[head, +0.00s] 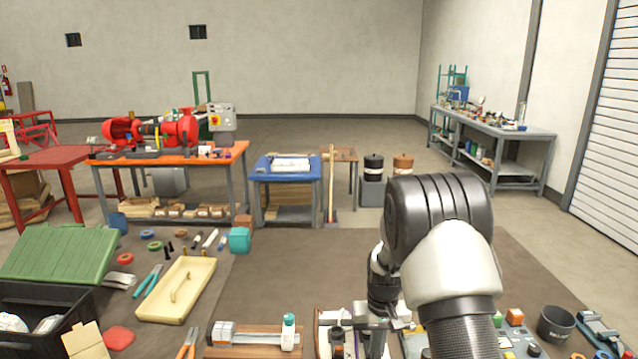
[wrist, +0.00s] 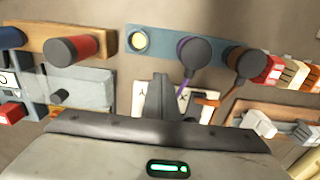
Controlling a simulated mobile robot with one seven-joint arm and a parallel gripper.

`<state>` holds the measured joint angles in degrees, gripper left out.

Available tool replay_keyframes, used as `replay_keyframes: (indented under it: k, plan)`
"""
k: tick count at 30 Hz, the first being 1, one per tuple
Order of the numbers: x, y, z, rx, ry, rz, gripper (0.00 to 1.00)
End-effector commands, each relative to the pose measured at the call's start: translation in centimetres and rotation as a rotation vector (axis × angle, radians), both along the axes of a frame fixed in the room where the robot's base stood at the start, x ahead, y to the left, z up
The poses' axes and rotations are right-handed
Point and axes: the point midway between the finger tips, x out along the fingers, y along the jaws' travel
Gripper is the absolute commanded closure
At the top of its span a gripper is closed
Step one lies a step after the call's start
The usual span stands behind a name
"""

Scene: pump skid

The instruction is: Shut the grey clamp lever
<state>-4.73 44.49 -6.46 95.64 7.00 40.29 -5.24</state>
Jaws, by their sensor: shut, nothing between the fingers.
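My gripper (wrist: 163,82) points away from the wrist camera in the middle of the wrist view. Its dark fingers are together with nothing between them, over a white plate with dark markings (wrist: 190,104). A grey clamp-like fixture (head: 250,335) on a wooden board lies at the bottom of the head view, left of my arm. I cannot make out which part of it is a lever, or its position. In the wrist view a pale grey block (wrist: 258,123) sits on a wooden strip to the right of my gripper, apart from it.
A red cylinder (wrist: 75,48) lies left. The bench middle is clear.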

Motion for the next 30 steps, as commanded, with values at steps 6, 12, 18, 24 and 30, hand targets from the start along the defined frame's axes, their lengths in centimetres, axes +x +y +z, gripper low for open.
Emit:
replay_keyframes:
  k: [6,12,18,24,30]
  plan:
    - [0.0,0.0,0.0,0.000,0.000,0.000,1.00]
    - [0.5,0.0,0.0,0.000,-0.001,0.000,1.00]
    - [1.2,0.0,0.0,0.000,-0.001,0.000,1.00]
    - [1.9,0.0,0.0,0.000,-0.001,0.000,1.00]
    - [2.6,0.0,0.0,0.000,0.000,0.000,1.00]
